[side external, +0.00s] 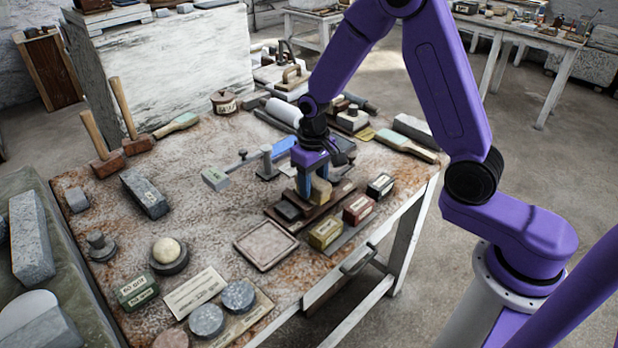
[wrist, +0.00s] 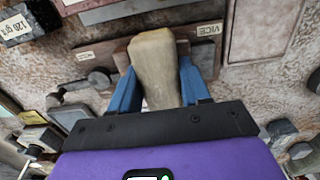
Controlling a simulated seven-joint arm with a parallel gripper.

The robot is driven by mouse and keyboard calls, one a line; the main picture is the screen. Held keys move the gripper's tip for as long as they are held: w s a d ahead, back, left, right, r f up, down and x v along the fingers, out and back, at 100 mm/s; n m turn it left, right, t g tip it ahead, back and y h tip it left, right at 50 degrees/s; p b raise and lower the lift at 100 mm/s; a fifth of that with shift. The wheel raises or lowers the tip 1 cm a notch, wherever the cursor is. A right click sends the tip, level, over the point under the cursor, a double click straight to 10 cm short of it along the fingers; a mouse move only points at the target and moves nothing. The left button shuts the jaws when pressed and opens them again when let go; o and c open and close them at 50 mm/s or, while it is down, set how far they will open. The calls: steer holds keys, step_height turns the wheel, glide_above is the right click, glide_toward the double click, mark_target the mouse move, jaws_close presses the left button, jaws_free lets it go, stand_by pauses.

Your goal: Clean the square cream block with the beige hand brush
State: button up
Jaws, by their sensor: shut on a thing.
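My gripper (side external: 313,184) is low over the right side of the table, its blue fingers closed on a tan, block-like piece (side external: 321,192). In the wrist view this piece (wrist: 155,65) stands between both fingers and juts past their tips. I cannot tell whether it is the cream block or the body of the beige brush. It is at the brown wooden vice (side external: 283,220), and I cannot tell if it touches it. A brush-like tool with a pale green and beige handle (side external: 176,125) lies at the back left; a similar one (side external: 407,145) lies at the back right.
A cream sphere (side external: 166,250) rests on a dark ring. Mallets (side external: 104,166) lean at the back left.

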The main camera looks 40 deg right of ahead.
steer(key=shift+s, duration=0.45)
steer(key=shift+w, duration=0.15)
steer(key=shift+w+r, duration=0.7)
steer(key=shift+w, duration=0.3)
steer(key=shift+f, duration=0.8)
steer(key=shift+w, duration=1.1)
steer(key=shift+s, duration=0.15)
steer(key=shift+s, duration=2.1)
